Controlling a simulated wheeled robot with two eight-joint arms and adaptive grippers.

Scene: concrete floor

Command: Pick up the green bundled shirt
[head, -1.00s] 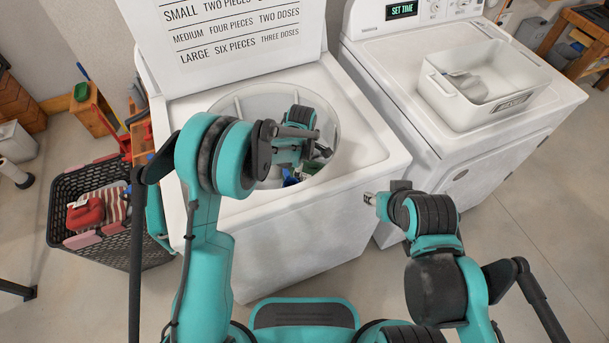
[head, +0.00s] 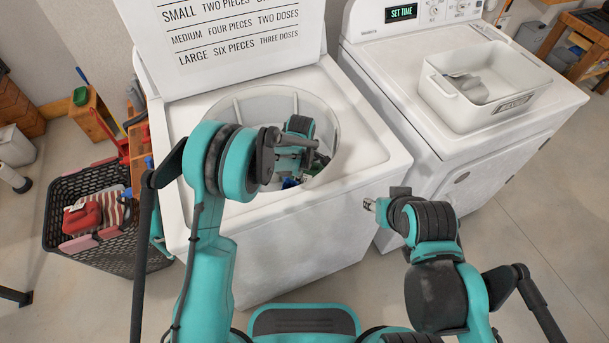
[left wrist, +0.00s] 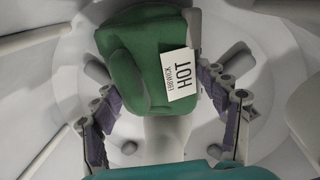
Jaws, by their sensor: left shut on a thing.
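The green bundled shirt (left wrist: 150,65) fills the middle of the left wrist view, with a white tag reading HOT on it. My left gripper (left wrist: 148,85) is shut on it, with a finger along each side. In the head view, my left gripper (head: 300,170) is inside the open top-loading washer (head: 350,190), mostly hidden behind my own arm. A small dark green patch shows beside it there. My right gripper (head: 372,204) is in front of the washer, apart from the shirt, and its jaws are too small to read.
The washer's drum wall and rim surround my left gripper. A dryer (head: 400,75) stands to the right with a white tub (head: 480,110) holding grey cloth on top. A black laundry basket (head: 120,250) with red and striped items stands on the floor at left.

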